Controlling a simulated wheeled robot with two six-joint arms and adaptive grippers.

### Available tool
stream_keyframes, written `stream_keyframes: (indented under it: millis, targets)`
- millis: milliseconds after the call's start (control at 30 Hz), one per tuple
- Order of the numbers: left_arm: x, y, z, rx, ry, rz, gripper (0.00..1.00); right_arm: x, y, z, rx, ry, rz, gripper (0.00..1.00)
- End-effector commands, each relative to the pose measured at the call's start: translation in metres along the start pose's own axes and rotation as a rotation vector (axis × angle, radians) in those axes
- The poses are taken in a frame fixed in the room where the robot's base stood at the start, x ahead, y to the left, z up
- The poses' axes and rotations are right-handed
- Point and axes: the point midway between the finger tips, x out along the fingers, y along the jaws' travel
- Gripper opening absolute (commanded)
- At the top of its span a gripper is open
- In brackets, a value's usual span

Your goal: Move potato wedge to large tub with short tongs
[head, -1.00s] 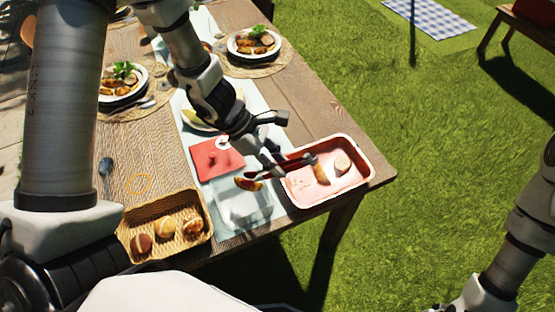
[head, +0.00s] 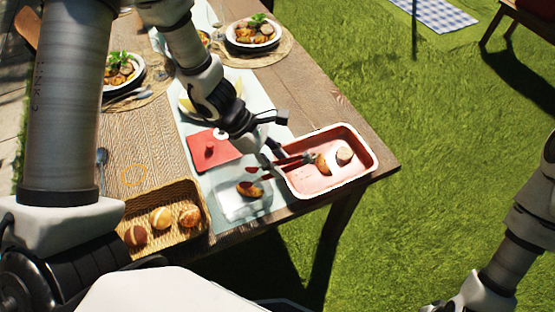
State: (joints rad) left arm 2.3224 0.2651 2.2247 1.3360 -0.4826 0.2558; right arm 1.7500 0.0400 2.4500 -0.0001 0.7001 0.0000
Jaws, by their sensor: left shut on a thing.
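My left gripper (head: 272,152) is shut on the short red tongs (head: 290,162), above the table between two tubs. The tongs' left ends look spread apart. A potato wedge (head: 250,189) shows just below these ends, within the outline of a clear tub (head: 232,212); it looks apart from them. The larger red tub with a white rim (head: 318,187) stands at the table corner. In it lie another wedge (head: 322,165) and a round pale piece (head: 344,155). The tongs' right end overlaps this tub in the picture. My right arm shows at the lower right, its fingers outside the frame.
A wicker basket (head: 172,241) with bread rolls stands at the front left. A red lid (head: 209,147) lies behind the clear tub. Plates of food (head: 253,31) stand farther back. The table's right edge drops to grass.

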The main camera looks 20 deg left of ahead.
Motion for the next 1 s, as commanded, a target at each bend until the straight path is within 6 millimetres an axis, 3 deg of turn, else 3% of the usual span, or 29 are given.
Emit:
stream_keyframes:
  millis: [367,1000]
  targets:
    - [-0.003,0.0,0.003,0.0,0.0,0.0,0.3,-0.004,0.0,0.0,0.0,0.0,0.0,0.4]
    - [-0.079,-0.003,0.06,0.001,-0.001,0.001,0.3,-0.084,-0.001,0.0,0.0,0.0,0.0,0.4]
